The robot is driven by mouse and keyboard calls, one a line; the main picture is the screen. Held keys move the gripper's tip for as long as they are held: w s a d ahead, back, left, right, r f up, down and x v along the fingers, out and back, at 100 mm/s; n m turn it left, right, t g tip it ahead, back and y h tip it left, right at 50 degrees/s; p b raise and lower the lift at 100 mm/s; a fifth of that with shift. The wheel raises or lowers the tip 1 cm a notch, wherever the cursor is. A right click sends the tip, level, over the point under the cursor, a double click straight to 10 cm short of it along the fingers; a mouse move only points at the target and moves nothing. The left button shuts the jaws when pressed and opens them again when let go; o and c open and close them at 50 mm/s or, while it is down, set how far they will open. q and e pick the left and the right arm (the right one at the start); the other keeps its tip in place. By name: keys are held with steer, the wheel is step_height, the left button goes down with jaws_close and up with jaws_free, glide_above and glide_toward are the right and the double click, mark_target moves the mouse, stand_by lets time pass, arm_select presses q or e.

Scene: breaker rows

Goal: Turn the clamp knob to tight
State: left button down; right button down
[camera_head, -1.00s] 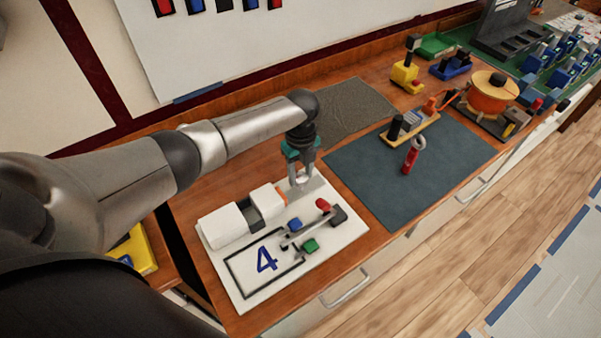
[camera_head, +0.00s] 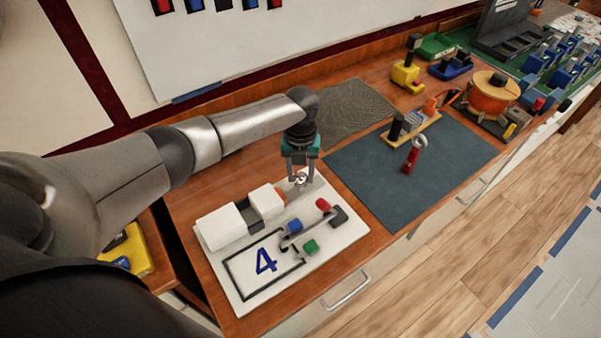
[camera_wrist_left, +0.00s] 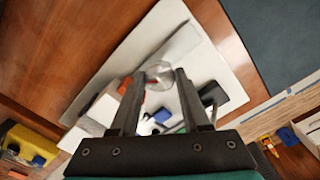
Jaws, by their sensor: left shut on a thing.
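The clamp knob (camera_head: 301,180) is a small round silvery knob at the back right of a white board (camera_head: 245,299). In the left wrist view the knob (camera_wrist_left: 158,74) shows between the two fingertips. My left gripper (camera_head: 300,176) points down over the board and is shut on the knob; the fingers hide part of it in the head view. Beside the knob stands a white block (camera_head: 263,201) with an orange edge facing it. I cannot read any mark that tells how tight the knob is. My right gripper is not in view.
The board also carries blue (camera_head: 294,227), red (camera_head: 323,205) and green (camera_head: 310,246) pieces around a dark bar, and a framed number 4. A dark mat (camera_head: 440,175) with a red-handled tool (camera_head: 413,157) lies to the right. A grey mat (camera_head: 350,108) lies behind.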

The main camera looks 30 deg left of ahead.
mark_target(301, 176)
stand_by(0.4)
arm_select(q)
steer(key=shift+c, duration=1.9)
jaws_free()
steer(key=shift+r, duration=0.1)
step_height(301, 176, up, 15)
steer(key=shift+p, duration=0.3)
